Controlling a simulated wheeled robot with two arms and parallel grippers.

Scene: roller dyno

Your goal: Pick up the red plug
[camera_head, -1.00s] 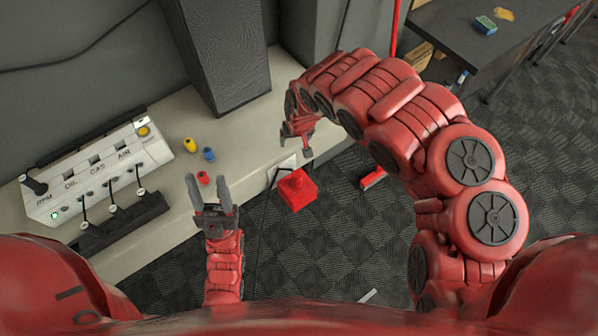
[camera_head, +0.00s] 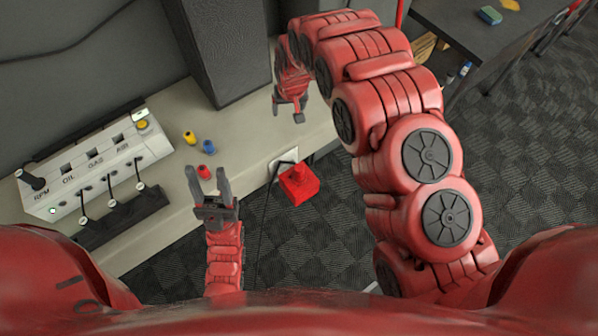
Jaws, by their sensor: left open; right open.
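The red plug (camera_head: 205,173) is a small red cylinder on the light bench (camera_head: 150,225), near its front edge. My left gripper (camera_head: 207,182) is open, with its two dark fingers pointing up the picture, one on each side of the plug in this view. I cannot tell how far the fingers are above it or whether they touch it. My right gripper (camera_head: 288,118) is open and empty, hanging over the right part of the bench near the dark column. A yellow plug (camera_head: 189,138) and a blue plug (camera_head: 209,147) stand a little behind the red one.
A control panel (camera_head: 95,165) with levers stands at the left of the bench. A dark column (camera_head: 225,50) rises behind the plugs. A red box (camera_head: 298,184) with a cable sits at the bench's front right. A dark table (camera_head: 480,35) stands at the far right.

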